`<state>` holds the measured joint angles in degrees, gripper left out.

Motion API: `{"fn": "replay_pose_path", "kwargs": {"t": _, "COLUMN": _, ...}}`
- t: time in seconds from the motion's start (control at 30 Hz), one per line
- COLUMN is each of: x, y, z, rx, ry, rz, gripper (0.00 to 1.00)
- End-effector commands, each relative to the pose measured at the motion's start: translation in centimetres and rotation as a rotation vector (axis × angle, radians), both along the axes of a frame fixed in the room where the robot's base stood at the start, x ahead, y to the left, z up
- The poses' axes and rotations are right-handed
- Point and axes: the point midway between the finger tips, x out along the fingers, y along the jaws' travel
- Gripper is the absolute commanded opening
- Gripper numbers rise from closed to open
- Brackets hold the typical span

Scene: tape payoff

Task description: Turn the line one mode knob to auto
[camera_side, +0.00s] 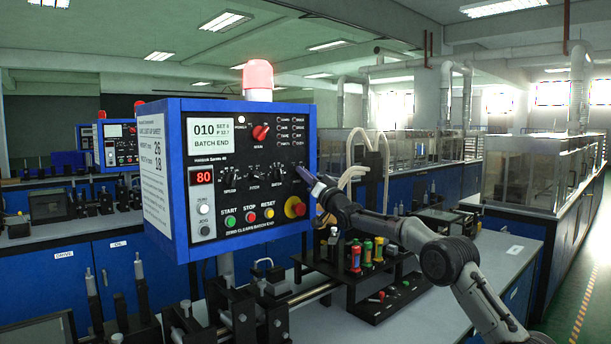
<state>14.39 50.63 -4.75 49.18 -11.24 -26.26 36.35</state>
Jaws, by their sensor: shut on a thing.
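The blue-framed control panel (186,118) stands at the left centre, with a screen reading 010 and BATCH END. A red knob (260,132) is on its upper part. A row of black knobs runs below it, including a left one (229,175), a middle one (253,172) and a right one (277,171). My gripper (304,175) reaches from the right to the right end of this row, shut on a small knob there that its fingers hide. The labels are too small to tell which knob is line one mode, and the held knob's setting is hidden.
Green, red and yellow buttons and a red-on-yellow emergency stop (295,207) sit below the knobs, close under my gripper. A red beacon (258,75) tops the panel. A black rack with coloured cylinders (356,256) stands on the bench below my arm.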

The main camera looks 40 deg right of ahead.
Motion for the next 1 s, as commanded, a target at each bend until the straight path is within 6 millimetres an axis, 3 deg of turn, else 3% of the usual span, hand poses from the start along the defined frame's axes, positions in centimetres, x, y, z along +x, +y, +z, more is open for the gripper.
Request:
{"fn": "replay_pose_path", "kwargs": {"t": 0.7, "x": 0.05, "y": -0.33, "z": -0.14, "rx": -0.643, "ry": 0.002, "rz": -0.001, "gripper": 0.0}}
{"fn": "replay_pose_path", "kwargs": {"t": 1.0, "x": 0.07, "y": -0.36, "z": -0.14, "rx": -0.835, "ry": 0.002, "rz": 0.0, "gripper": 0.0}}
